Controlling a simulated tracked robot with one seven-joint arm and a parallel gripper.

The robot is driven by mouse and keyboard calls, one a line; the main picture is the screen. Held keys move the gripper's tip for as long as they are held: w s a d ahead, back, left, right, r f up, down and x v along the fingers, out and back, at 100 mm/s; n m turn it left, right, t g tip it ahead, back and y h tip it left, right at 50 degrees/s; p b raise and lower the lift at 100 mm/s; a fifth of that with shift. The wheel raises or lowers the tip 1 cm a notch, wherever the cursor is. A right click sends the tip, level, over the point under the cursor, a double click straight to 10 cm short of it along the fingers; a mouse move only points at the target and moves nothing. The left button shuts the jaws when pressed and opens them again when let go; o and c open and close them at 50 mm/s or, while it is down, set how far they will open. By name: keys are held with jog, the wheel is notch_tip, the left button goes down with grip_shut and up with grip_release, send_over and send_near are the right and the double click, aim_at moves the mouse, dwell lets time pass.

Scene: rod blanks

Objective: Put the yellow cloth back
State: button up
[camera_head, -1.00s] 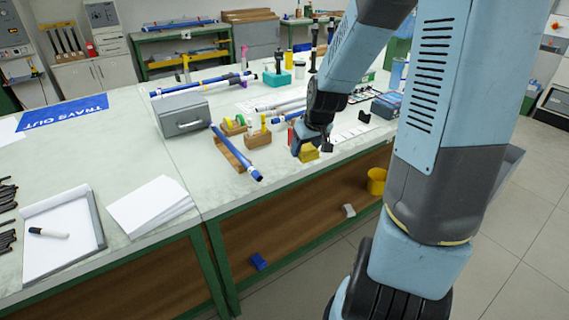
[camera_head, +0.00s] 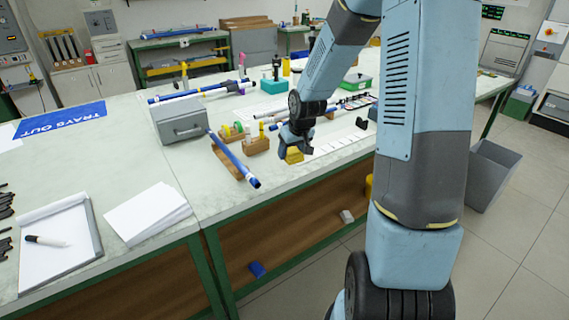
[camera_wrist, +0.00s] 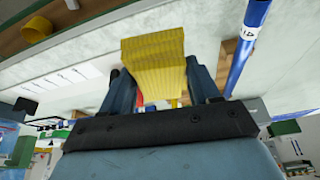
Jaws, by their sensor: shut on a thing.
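The yellow cloth (camera_wrist: 153,60) shows in the wrist view as a ribbed folded block between my two fingers. It also shows in the head view (camera_head: 293,156) under my gripper (camera_head: 296,145), near the front edge of the workbench (camera_head: 150,160). My gripper is shut on the cloth; in the wrist view its fingers (camera_wrist: 162,90) stand on both sides of it. I cannot tell whether the cloth touches the bench top.
A blue rod (camera_head: 232,157) on a wooden rest lies left of my gripper, with wooden blocks (camera_head: 257,146) between. A grey box (camera_head: 180,119) stands farther left. White sheets (camera_head: 340,141) lie to the right. A yellow cup (camera_wrist: 37,28) is below bench level.

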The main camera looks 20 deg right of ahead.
send_near(282, 169)
jog(key=shift+w+a+f, duration=0.1)
jog(key=shift+w+f, duration=0.75)
jog(key=shift+f, duration=0.1)
jog(key=x, duration=0.3)
jog(key=shift+s+f, duration=0.15)
jog(key=shift+f, duration=0.25)
jog(key=shift+f, duration=0.3)
jog(key=o, duration=1.1)
jog(key=shift+s, duration=0.1)
